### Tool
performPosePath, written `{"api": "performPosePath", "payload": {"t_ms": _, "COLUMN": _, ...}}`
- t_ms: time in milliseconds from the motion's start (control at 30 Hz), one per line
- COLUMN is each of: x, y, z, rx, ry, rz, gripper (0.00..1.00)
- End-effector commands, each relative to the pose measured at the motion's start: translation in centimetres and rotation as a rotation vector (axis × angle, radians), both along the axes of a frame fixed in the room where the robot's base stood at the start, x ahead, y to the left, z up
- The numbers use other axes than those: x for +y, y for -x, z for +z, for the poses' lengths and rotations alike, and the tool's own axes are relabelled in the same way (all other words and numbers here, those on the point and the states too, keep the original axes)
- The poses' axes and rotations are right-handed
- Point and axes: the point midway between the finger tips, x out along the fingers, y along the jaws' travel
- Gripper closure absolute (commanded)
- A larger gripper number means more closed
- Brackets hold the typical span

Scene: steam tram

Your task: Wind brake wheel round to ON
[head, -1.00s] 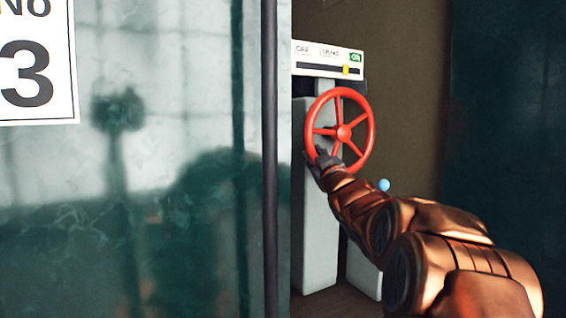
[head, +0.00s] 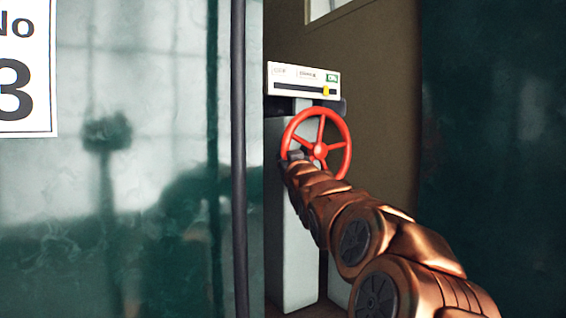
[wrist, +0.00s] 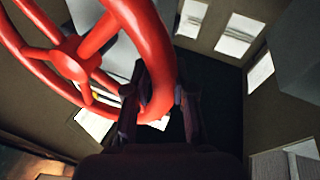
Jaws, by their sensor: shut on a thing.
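The red spoked brake wheel (head: 320,151) stands upright on a grey pedestal (head: 299,250) in the head view. My gripper (head: 291,157) is shut on the left side of its rim. In the wrist view the wheel (wrist: 73,58) fills the upper left, and the rim passes between the two dark fingers of my gripper (wrist: 160,105). Above the wheel is a white indicator plate (head: 303,72) with OFF at its left end and a green ON label (head: 332,77) at its right. Its yellow marker (head: 326,91) sits in the slot, close to the ON end and just short of below the label's middle.
A pale green, glossy panel (head: 120,180) with a dark vertical pole (head: 238,150) stands left of the pedestal. A number 3 sign (head: 25,70) is on the panel. A dark green wall (head: 495,130) is at right. My arm covers the lower middle.

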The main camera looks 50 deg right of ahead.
Motion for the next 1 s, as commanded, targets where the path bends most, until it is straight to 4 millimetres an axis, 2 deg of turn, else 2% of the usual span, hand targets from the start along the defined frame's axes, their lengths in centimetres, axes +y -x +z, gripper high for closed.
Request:
{"api": "performPosePath", "payload": {"t_ms": 167, "x": 0.1, "y": 0.0, "z": 0.1, "rx": -0.003, "ry": 0.001, "rz": 0.002, "gripper": 1.0}}
{"api": "performPosePath", "payload": {"t_ms": 200, "x": 0.1, "y": -0.1, "z": 0.1, "rx": -0.003, "ry": 0.001, "rz": 0.002, "gripper": 0.75}}
{"api": "performPosePath", "payload": {"t_ms": 433, "x": 0.1, "y": -0.1, "z": 0.1, "rx": -0.002, "ry": 0.002, "rz": 0.001, "gripper": 0.51}}
{"api": "performPosePath", "payload": {"t_ms": 767, "x": 0.2, "y": 0.0, "z": 0.1, "rx": -0.001, "ry": 0.003, "rz": 0.001, "gripper": 0.49}}
{"api": "performPosePath", "payload": {"t_ms": 1000, "x": 1.1, "y": 1.4, "z": 0.0, "rx": -0.003, "ry": 0.005, "rz": -0.001, "gripper": 0.49}}
